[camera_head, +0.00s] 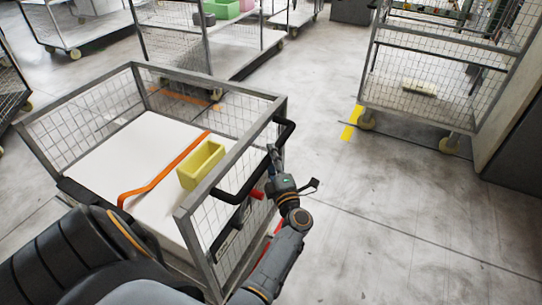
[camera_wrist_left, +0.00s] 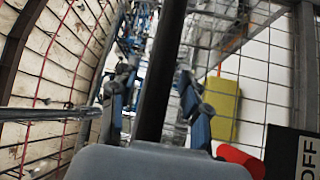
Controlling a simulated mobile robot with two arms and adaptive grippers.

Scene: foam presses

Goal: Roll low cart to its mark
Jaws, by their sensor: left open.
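The low cart (camera_head: 110,86) has a grey frame with mesh sides and stands left of centre in the head view. A white slab (camera_head: 120,150), an orange strap (camera_head: 160,176) and a yellow box (camera_head: 203,163) are in it. Its black handle (camera_head: 237,196) curves along the right side. My left gripper (camera_head: 273,158) is at the handle. In the left wrist view its blue-padded fingers (camera_wrist_left: 155,95) are apart, with a dark bar (camera_wrist_left: 166,60) between them. Contact cannot be told. Yellow marking (camera_head: 350,128) lies on the floor to the right. My right gripper is not in view.
A tall mesh cart (camera_head: 430,106) stands at the upper right, close to the yellow marking. More mesh carts stand behind (camera_head: 195,45) and at the upper left (camera_head: 75,35). Open concrete floor (camera_head: 390,210) lies right of the low cart. A red part (camera_head: 257,194) sits below the handle.

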